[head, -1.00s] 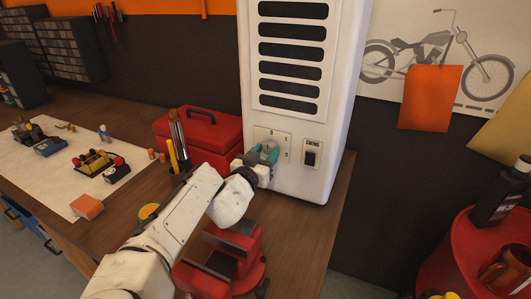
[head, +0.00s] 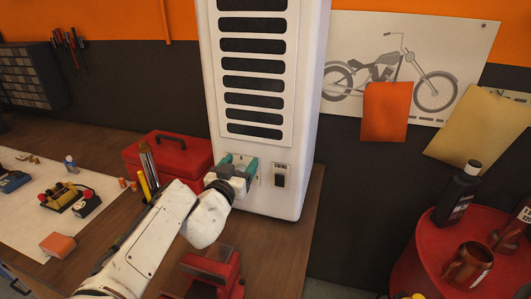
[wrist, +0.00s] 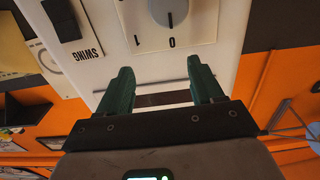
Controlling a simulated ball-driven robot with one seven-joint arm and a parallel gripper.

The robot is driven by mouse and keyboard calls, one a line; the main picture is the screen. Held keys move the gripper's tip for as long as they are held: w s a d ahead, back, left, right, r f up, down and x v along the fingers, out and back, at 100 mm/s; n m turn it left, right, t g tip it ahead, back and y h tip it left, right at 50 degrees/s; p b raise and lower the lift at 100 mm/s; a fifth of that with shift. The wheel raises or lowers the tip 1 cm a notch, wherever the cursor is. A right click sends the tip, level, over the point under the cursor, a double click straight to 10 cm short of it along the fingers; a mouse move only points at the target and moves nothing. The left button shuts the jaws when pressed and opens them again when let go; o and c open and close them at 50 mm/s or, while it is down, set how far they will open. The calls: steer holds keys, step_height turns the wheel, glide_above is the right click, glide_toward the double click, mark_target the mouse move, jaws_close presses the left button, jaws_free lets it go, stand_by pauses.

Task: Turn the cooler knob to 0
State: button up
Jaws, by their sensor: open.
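The white cooler (head: 303,70) stands on the wooden bench, with a control panel low on its front. Its grey round knob (wrist: 170,10) shows at the top edge of the wrist view, partly cut off. A dark line on it points towards the "0" mark; a "1" mark sits beside that. My gripper (head: 239,164) is in front of the panel and covers most of the knob in the head view. In the wrist view my gripper (wrist: 160,82) is open, its green fingers apart and empty, with the knob beyond the fingertips.
A dark SWING switch (head: 280,177) sits right of the knob panel; it also shows upper left in the wrist view (wrist: 62,18). A red toolbox (head: 168,158) and a pen holder stand left. A red vise (head: 207,270) is below my arm. A red round table (head: 440,232) is right.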

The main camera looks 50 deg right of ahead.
steer(key=s+a+r, duration=0.3)
steer(key=s+r, duration=0.4)
steer(key=s, duration=0.4)
steer(key=shift+s+a+f, duration=0.1)
steer(key=shift+a, duration=0.05)
